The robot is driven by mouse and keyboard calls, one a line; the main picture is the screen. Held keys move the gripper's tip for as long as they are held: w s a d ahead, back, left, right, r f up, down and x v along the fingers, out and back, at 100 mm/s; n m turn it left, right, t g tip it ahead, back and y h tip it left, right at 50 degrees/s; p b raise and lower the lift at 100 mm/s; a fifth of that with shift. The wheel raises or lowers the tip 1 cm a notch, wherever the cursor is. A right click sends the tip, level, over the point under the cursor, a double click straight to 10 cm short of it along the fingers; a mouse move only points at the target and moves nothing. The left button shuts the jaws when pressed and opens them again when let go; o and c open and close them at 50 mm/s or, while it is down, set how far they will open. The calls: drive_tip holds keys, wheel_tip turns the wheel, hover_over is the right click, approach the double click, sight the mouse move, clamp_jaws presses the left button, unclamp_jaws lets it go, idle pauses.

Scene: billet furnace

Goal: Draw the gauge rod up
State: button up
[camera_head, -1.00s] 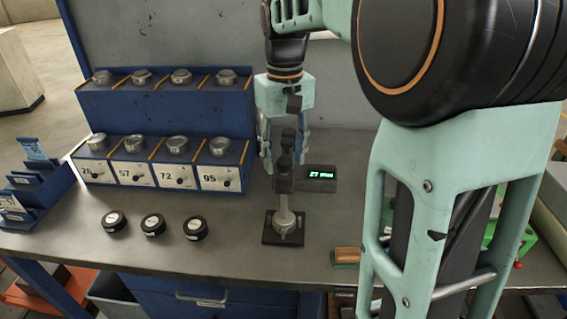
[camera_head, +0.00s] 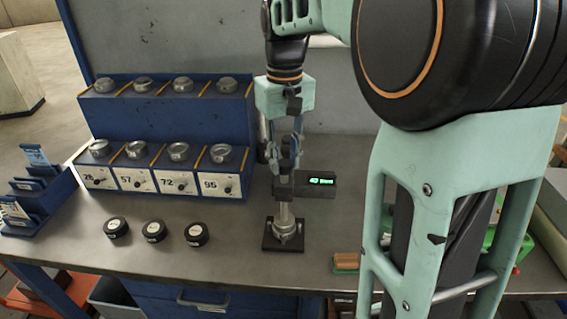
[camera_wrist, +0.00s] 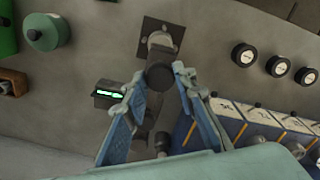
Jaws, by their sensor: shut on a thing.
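The gauge stands upright on the bench, on a dark square base plate (camera_head: 270,243), with a dark body and a side display (camera_head: 320,181) lit green. The display seems to read in the low forties of mm, but the digits are small. The dark top of the gauge rod (camera_head: 286,163) rises above the body. My gripper (camera_head: 285,146) comes from above and is shut on the rod's upper part. In the wrist view, my gripper's two blue fingers (camera_wrist: 160,90) flank a round black knob (camera_wrist: 160,77). The exact contact is partly hidden.
A blue rack (camera_head: 165,135) with metal pieces and numbered lower bays stands left. Several black pucks (camera_head: 155,230) lie before it. A small wooden-backed block (camera_head: 346,262) lies right of the gauge. A blue card holder (camera_head: 40,195) is at far left. My arm hides the right side.

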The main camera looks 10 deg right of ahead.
drive_tip(key=shift+r+p, duration=3.15)
drive_tip(key=shift+r, duration=0.65)
drive_tip(key=o, duration=0.9)
drive_tip(key=shift+f, duration=0.15)
drive_tip(key=shift+o, duration=0.2)
wheel_tip(320, 180, up, 6)
drive_tip(key=p, duration=0.5)
